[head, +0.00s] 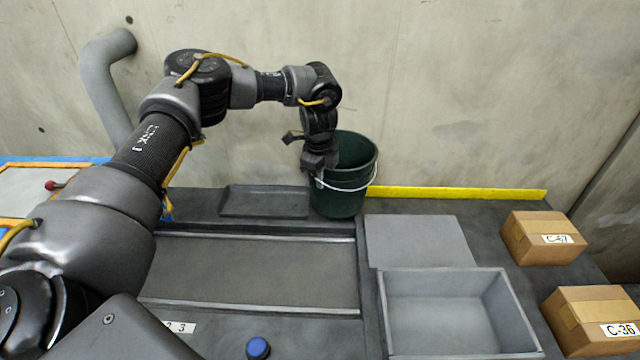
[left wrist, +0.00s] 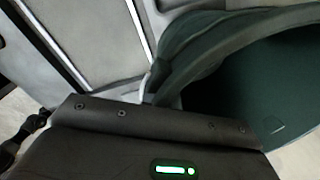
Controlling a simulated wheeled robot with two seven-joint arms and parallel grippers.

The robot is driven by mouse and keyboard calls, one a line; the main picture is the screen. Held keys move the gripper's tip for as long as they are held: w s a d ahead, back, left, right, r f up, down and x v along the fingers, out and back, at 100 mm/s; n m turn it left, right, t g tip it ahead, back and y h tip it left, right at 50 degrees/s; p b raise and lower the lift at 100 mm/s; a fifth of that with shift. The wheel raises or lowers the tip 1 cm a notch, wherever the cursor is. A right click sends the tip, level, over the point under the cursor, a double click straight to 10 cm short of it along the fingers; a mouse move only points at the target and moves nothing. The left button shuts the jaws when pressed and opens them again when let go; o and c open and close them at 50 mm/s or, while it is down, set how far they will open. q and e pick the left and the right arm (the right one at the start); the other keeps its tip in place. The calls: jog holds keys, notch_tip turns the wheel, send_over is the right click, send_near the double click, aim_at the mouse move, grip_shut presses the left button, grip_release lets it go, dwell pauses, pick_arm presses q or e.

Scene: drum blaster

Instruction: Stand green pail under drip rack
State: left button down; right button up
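The dark green pail (head: 345,190) is at the back of the bench, upright or nearly so, its wire handle hanging across its front. I cannot tell whether its base touches the bench. My left gripper (head: 318,166) points down at the pail's left rim, overlapping it in the head view. In the left wrist view the pail's rim and dark inside (left wrist: 240,70) lie right against the gripper housing. The fingertips are hidden, so I cannot tell whether they are closed on the rim. I cannot pick out a drip rack. My right gripper is out of view.
A shallow dark tray (head: 265,201) lies left of the pail. In front is a recessed grey panel (head: 250,270). A grey flat plate (head: 418,241), an open grey bin (head: 455,345) and two cartons (head: 543,240) (head: 595,320) are right. A yellow strip (head: 460,193) runs along the wall.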

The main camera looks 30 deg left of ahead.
aim_at(321, 207)
pick_arm(q)
jog(key=shift+w+a+f, duration=0.1)
jog(key=shift+w+f, duration=0.35)
jog(key=f, duration=0.1)
jog(key=f+p, duration=0.1)
jog(key=f, duration=0.1)
jog(key=shift+a, duration=0.2)
jog(key=shift+w+f, duration=0.2)
jog(key=shift+f, duration=0.15)
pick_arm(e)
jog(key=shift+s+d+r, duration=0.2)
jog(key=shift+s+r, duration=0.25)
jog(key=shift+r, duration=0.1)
pick_arm(q)
jog(key=shift+s, duration=0.1)
jog(key=c, duration=1.7)
grip_release()
jog(key=shift+f, duration=0.1)
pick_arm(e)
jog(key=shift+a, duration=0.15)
